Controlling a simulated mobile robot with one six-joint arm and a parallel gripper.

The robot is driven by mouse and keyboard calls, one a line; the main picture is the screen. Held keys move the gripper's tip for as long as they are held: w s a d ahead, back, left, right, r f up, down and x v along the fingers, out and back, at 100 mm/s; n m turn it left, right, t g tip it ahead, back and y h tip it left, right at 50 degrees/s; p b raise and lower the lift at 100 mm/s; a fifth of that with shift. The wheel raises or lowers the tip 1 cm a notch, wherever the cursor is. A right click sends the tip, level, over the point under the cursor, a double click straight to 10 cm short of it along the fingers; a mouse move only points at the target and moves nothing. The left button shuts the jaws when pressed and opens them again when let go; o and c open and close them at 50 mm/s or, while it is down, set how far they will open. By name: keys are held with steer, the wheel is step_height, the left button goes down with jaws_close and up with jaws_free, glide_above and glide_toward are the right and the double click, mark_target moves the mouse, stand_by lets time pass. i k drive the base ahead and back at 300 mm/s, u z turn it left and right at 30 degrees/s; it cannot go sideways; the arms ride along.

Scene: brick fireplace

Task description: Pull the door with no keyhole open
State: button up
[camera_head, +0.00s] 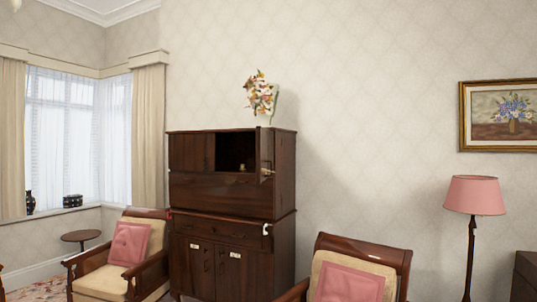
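A dark wooden cabinet (222,193) stands against the wall in the middle of the view. Its small upper right door (265,150) stands open, swung outward, with a small metal fitting (267,172) on it. The compartment (235,150) behind it is dark inside. The upper left panel (187,152) looks closed. Two lower doors, left (190,268) and right (236,274), look shut; each has a small pale plate near its top and a dark curved handle. Keyholes are too small to tell. My gripper is not in view.
Cushioned armchairs stand left (132,250) and right (366,256) in front of the cabinet, partly flanking it. A vase of flowers (262,98) sits on top. A small white object (266,229) shows at the drawer's right end. A pink lamp (474,196) stands right.

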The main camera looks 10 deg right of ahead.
mark_target(194, 152)
steer(key=u, duration=0.05)
steer(key=i, duration=0.9)
steer(key=z, duration=0.05)
